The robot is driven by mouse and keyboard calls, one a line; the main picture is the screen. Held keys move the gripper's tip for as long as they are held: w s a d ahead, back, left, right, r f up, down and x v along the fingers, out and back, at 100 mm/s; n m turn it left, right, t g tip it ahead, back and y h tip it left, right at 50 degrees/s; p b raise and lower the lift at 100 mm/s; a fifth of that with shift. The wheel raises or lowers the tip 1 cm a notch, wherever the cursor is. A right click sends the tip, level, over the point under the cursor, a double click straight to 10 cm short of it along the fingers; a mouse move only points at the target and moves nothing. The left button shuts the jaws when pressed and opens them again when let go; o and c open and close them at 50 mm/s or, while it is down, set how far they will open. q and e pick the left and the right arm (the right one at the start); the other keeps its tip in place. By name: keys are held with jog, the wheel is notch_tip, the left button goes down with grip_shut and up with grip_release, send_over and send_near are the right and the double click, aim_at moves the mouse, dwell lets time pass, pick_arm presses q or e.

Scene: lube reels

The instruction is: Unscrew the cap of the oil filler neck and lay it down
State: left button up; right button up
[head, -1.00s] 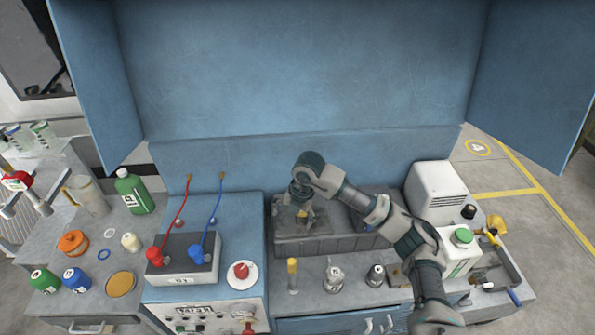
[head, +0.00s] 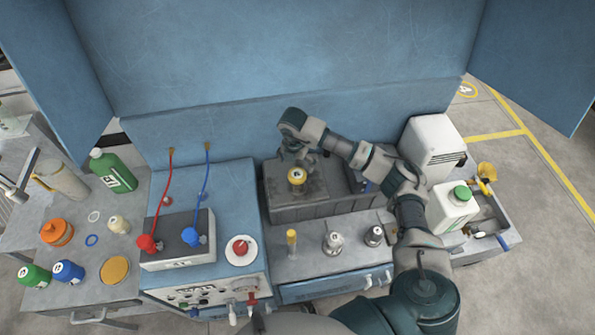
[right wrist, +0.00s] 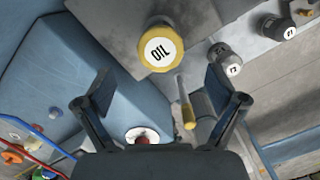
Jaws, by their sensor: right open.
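The yellow cap (head: 297,176) with a white top stands on the dark grey housing (head: 280,212) in the middle of the bench. My left gripper is not in view.
A yellow-topped stick (head: 291,242) and two grey metal fittings (head: 333,243) stand on the front ledge. A white jug with a green cap (head: 455,207) is right. A box with red and blue leads (head: 180,245) is left. Bare ledge lies between stick and fitting.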

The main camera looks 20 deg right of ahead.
aim_at(297, 174)
notch_tip(297, 174, down, 6)
jog(key=shift+r, duration=0.1)
jog(key=shift+w+f+p, duration=0.15)
jog(key=shift+f+p, duration=0.15)
jog(key=shift+f, duration=0.45)
jog(key=shift+d, duration=0.15)
jog(key=shift+c, duration=0.7)
jog(key=shift+d, duration=0.1)
jog(key=c, duration=1.1)
jog(key=n+b, duration=0.1)
jog(key=n, duration=0.2)
jog(key=shift+f+n+b, duration=0.2)
jog(key=shift+n+b, duration=0.1)
jog(key=shift+b, duration=0.05)
jog(key=shift+a+r+n, duration=0.1)
jog(key=shift+a+n, duration=0.1)
jog(key=shift+n, duration=0.6)
jog(key=shift+y, duration=0.3)
